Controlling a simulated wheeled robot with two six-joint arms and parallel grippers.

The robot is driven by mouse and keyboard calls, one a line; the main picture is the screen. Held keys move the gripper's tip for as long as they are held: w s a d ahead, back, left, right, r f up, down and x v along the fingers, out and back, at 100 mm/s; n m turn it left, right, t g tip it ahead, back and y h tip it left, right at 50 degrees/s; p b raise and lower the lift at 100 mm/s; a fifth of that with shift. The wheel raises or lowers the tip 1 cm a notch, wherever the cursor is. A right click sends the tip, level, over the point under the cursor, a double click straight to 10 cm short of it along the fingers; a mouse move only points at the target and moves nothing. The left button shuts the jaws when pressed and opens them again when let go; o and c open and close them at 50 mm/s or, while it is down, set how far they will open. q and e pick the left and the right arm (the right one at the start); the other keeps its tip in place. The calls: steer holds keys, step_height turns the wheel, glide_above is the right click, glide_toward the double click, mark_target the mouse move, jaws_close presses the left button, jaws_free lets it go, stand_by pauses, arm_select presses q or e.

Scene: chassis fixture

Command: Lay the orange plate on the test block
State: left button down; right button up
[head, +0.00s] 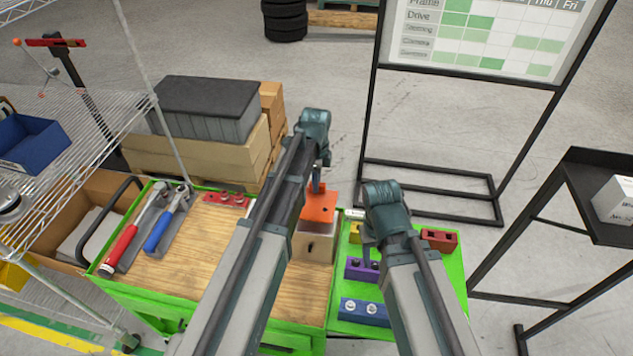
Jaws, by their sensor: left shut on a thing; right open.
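The orange plate (318,208) is over the top of the pale test block (314,248), which stands at the right end of the wooden bench top. From this angle I cannot tell whether the plate rests fully on the block or is slightly above it. My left gripper (317,187) is at the plate's far edge, shut on the plate; my own arm hides part of the plate and block. My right gripper (368,244) is open and empty, to the right of the block, above the green tray; its fingers are partly hidden by its wrist.
The green side tray (341,327) holds a purple block (361,269), a blue block (364,312) and a red block (439,239). A red and a blue wrench (165,224) lie at the bench's left. A red strip (227,199) lies at the back. Wire shelving (90,120) stands left.

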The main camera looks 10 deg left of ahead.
arm_select(q)
steer(key=shift+f+b, duration=1.65)
steer(key=shift+f, duration=0.3)
steer(key=shift+f, duration=0.15)
steer(key=shift+f+b, duration=0.6)
steer(key=shift+b, duration=0.15)
steer(key=c, duration=0.7)
jaws_free()
steer(key=shift+c, duration=0.2)
steer(key=shift+r, duration=0.1)
step_height(320, 180, up, 9)
steer(key=p, duration=0.9)
steer(key=shift+r, duration=0.1)
